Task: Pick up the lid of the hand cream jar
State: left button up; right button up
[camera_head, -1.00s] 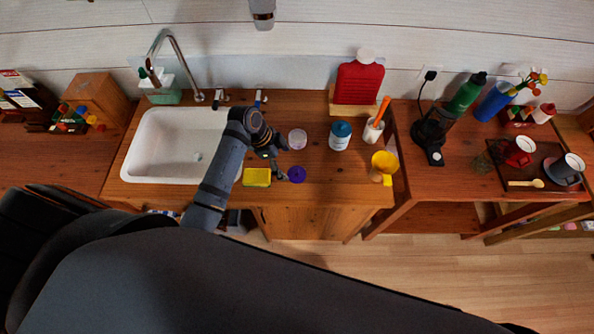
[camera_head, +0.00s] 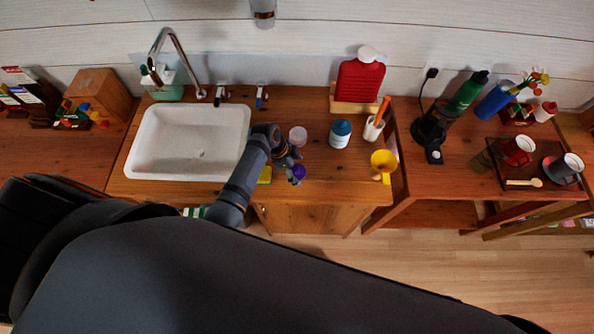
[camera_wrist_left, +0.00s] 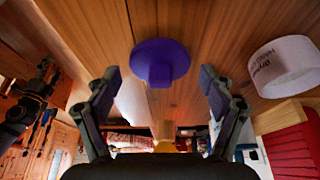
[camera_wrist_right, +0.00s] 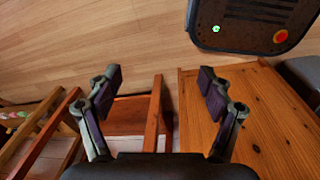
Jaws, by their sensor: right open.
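The purple lid (camera_head: 299,173) lies on the wooden counter near its front edge. In the left wrist view the lid (camera_wrist_left: 160,50) is a round disc with a knob pointing toward the camera. My left gripper (camera_wrist_left: 160,78) is open, with the lid between and beyond its fingertips, not held. In the head view my left gripper (camera_head: 292,163) is right at the lid and partly covers it. The pale, open hand cream jar (camera_head: 298,136) stands behind the lid; lettering shows on the jar (camera_wrist_left: 285,68) at right in the left wrist view. My right gripper (camera_wrist_right: 160,78) is open and empty.
A white sink (camera_head: 185,143) is left of my left arm. A yellow sponge (camera_head: 265,175) is partly hidden by that arm. A blue-lidded jar (camera_head: 340,134), a yellow cup (camera_head: 383,161) and a red bottle (camera_head: 360,82) stand to the right. My right gripper faces floor and wooden furniture (camera_wrist_right: 250,110).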

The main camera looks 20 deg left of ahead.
pick_arm(q)
jog(key=c, duration=0.6)
pick_arm(e)
jog(key=shift+w, duration=0.6)
pick_arm(q)
jog(key=shift+r, duration=0.15)
pick_arm(e)
jog(key=shift+s+d+r, duration=0.1)
jog(key=shift+r, duration=0.05)
